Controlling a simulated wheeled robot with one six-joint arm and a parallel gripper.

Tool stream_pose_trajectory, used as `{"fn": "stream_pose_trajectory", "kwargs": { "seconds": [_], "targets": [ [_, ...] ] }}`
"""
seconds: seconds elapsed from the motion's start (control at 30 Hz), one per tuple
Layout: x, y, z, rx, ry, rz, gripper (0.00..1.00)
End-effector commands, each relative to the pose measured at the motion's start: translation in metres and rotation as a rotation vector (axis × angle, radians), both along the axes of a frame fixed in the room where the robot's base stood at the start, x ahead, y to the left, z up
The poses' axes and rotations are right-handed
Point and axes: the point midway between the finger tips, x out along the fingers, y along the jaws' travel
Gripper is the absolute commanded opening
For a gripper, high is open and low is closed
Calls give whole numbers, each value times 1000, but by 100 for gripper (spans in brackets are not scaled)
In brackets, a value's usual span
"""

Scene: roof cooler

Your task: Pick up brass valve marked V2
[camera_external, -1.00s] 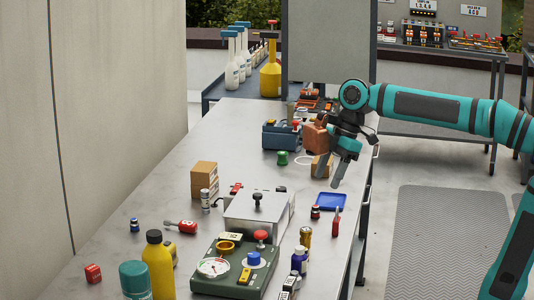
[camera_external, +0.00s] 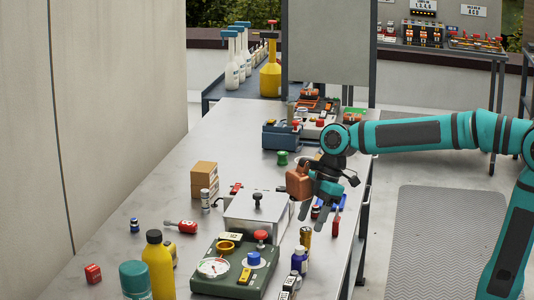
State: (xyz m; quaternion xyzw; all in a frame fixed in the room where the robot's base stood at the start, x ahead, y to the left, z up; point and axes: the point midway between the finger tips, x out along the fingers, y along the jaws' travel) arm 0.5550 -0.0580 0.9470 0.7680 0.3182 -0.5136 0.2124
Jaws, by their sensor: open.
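A small brass-coloured upright piece (camera_external: 305,236) stands near the right side of the workbench, beside the green instrument box. It looks like the brass valve, but its marking is too small to read. My gripper (camera_external: 313,222) is open and empty, pointing down just above and behind this piece in the camera view. A gap shows between fingers and piece, though the depth is hard to judge. The gripper partly hides a blue tray and a small red-topped item (camera_external: 315,212).
The green instrument box (camera_external: 207,287) with a gauge and knobs stands to the left. A silver box (camera_external: 240,212) is behind it.

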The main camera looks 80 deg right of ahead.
Motion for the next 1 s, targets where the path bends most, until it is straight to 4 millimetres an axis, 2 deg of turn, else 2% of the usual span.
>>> {"fn": "stream_pose_trajectory", "kwargs": {
  "seconds": [0.43, 0.77, 1.0],
  "targets": [
    [12, 14, -44, 0, 1, 0, 55],
    [14, 16, -49, 0, -1, 0, 55],
    [14, 16, -49, -1, -1, 0, 8]
  ]
}}
